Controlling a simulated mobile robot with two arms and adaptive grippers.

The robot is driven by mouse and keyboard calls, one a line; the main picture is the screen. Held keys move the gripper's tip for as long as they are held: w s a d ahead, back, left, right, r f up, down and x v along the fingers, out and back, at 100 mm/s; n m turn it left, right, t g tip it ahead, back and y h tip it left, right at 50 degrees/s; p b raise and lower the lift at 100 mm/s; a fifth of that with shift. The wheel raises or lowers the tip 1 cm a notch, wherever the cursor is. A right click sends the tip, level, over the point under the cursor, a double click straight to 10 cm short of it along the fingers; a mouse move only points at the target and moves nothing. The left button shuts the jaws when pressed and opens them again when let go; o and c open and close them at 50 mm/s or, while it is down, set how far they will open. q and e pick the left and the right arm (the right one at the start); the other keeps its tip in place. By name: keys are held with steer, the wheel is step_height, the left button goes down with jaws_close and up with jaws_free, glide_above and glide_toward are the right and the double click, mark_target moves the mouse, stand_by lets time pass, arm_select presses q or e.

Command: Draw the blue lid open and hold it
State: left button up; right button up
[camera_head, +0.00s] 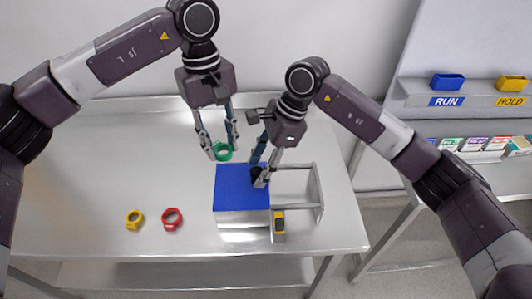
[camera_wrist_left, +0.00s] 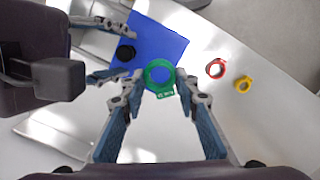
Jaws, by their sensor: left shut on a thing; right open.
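The blue lid (camera_head: 235,190) lies flat on top of a pale metal box on the table. A black knob (camera_head: 257,174) stands on its right part; the lid (camera_wrist_left: 165,36) and knob (camera_wrist_left: 125,53) also show in the left wrist view. My right gripper (camera_head: 262,178) is open, its fingers on either side of the knob; I cannot tell whether they touch it. My left gripper (camera_head: 219,150) is shut on a green ring (camera_head: 222,152) with a small tag, held behind the lid. The ring (camera_wrist_left: 160,76) shows between its fingertips in the left wrist view.
A yellow ring (camera_head: 134,219) and a red ring (camera_head: 172,219) lie left of the box. An open metal frame (camera_head: 318,190) is at its right, with a yellow-and-black part (camera_head: 279,222) in front. Blue RUN (camera_head: 447,81) and yellow HOLD (camera_head: 511,84) bins are far right.

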steer(key=shift+a+f, duration=0.25)
steer(key=shift+f, duration=0.35)
jaws_close()
steer(key=d, duration=1.1)
steer(key=shift+d, duration=0.15)
stand_by(0.6)
steer(key=shift+r, duration=0.1)
